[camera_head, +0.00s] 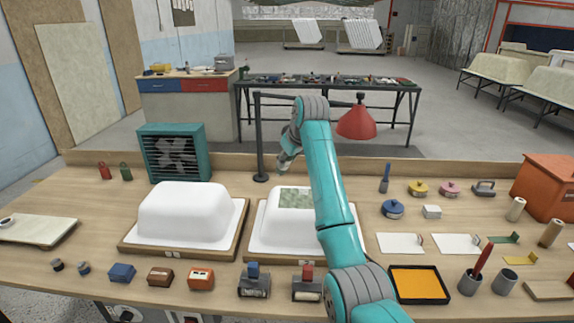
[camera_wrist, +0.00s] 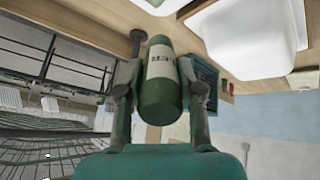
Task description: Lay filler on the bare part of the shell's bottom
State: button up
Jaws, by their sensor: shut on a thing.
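The right-hand white shell (camera_head: 268,232) lies bottom up on a wooden board. Its top shows a mottled green-grey bare patch (camera_head: 296,198), and my arm hides the shell's right side. The left-hand white shell (camera_head: 185,215) shows no such patch.
A dark stand with a red lamp (camera_head: 357,122) rises behind the shells. A teal fan (camera_head: 174,152) stands at the back left. Sanding blocks and tools line the front. A yellow-orange tray (camera_head: 418,284), cups and an orange box (camera_head: 550,188) are at right.

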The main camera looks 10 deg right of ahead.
jog(key=shift+r, duration=1.5)
